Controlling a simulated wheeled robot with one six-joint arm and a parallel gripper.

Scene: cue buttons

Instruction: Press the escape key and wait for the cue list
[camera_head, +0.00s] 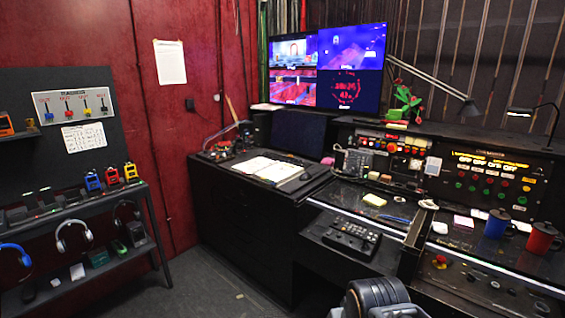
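No escape key can be made out at this size. A black keypad unit (352,237) with small pale keys sits on the lower shelf in the centre of the desk. A dark, blank screen (299,132) stands at the back of the left desk, behind an open book. A large lit monitor (327,68) above it shows four picture panes; no cue list is readable on it. My gripper and its fingertips are not in view. A grey rounded part of my arm shows at the bottom edge, apart from the keypad in the picture.
A control panel (487,184) with coloured buttons stands at right. A blue mug (496,224) and a red mug (541,238) stand before it. The open book (268,169) lies on the left desk. A headset shelf (82,217) stands at left, with clear floor between.

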